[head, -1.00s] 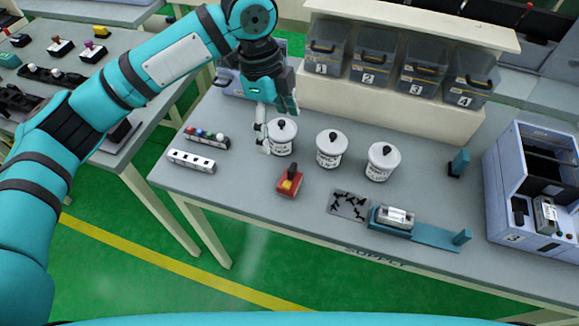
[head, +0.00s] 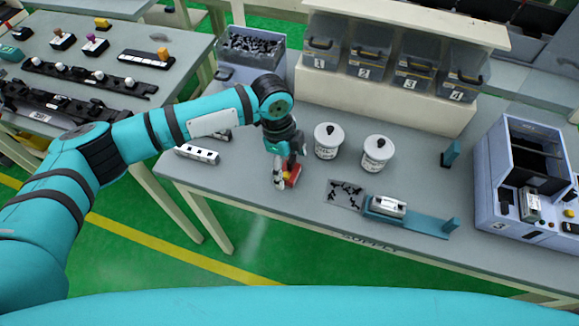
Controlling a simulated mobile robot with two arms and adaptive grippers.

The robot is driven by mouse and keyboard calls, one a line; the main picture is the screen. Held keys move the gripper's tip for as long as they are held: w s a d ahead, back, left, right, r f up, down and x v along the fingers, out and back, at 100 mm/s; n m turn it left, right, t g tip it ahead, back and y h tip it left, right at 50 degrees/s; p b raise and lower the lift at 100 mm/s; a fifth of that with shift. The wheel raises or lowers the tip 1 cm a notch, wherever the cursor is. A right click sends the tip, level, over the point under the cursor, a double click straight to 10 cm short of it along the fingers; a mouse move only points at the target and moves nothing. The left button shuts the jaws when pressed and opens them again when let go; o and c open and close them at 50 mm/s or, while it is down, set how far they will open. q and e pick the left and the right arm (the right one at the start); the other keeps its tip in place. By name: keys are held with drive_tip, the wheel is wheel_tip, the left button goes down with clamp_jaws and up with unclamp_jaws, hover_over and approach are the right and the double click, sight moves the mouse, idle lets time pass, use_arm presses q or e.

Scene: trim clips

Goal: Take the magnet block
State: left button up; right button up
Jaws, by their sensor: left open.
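The red block with a yellow part, which I take for the magnet block (head: 294,179), sits on the grey table and is partly hidden by my gripper. My left gripper (head: 286,175) is open and points down at the red block, with one finger at its left side. I cannot tell whether the fingers touch it. My right gripper is not in view.
Two white lidded pots (head: 327,141) (head: 376,154) stand to the right of my gripper. A plate with black clips (head: 345,195) and a teal fixture (head: 405,215) lie further right. A white slotted strip (head: 197,153) lies left. Numbered bins (head: 412,68) stand behind.

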use_arm(q)
drive_tip(key=shift+s+d+f, duration=0.1)
drive_tip(key=shift+d+f, duration=0.05)
drive_tip(key=shift+f, duration=0.65)
drive_tip(key=c, duration=1.4)
